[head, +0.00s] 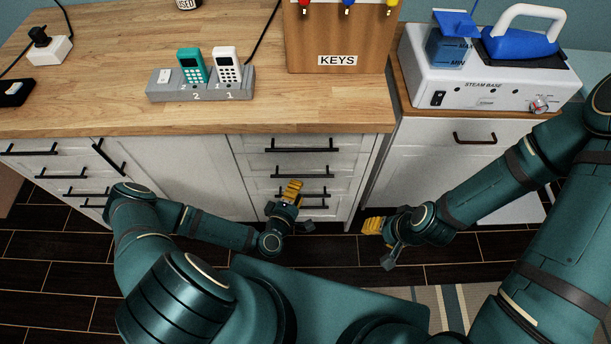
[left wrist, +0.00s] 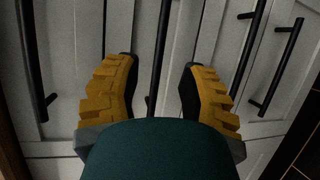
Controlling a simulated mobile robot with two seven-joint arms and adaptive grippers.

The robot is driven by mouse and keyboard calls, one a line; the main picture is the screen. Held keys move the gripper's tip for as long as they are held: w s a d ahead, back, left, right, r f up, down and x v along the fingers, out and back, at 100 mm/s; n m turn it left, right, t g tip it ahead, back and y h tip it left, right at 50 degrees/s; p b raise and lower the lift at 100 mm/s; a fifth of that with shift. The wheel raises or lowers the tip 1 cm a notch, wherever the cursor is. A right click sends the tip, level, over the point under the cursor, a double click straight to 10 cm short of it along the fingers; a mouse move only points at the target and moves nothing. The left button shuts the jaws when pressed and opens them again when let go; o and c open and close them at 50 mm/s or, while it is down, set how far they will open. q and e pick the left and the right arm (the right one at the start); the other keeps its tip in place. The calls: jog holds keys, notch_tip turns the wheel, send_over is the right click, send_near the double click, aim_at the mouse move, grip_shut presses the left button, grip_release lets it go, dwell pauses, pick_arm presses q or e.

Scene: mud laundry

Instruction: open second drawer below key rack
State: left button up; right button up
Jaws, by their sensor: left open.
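The key rack (head: 337,40) is a wooden board labelled KEYS on the counter. Below it is a white drawer stack with black bar handles. The second drawer's handle (head: 300,175) shows just above my left gripper (head: 297,206), which is in front of the stack and partly hides the lower handles. In the left wrist view, my left gripper (left wrist: 158,92) is open, with a yellow-padded finger on each side of a handle (left wrist: 157,65) that appears to be the second one. Contact cannot be told. The drawers look closed. My right gripper (head: 382,243) is open and empty, right of the stack.
The wooden counter (head: 110,105) overhangs the drawers and carries a grey phone dock (head: 200,90). A steam base (head: 485,82) stands on the cabinet to the right. Other drawers are at the left. Dark tiled floor and a striped rug (head: 455,305) lie below.

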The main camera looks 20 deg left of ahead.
aim_at(305, 176)
pick_arm(q)
jog(key=x, duration=0.7)
jog(key=shift+b, duration=0.35)
jog(key=shift+c, duration=0.4)
grip_shut()
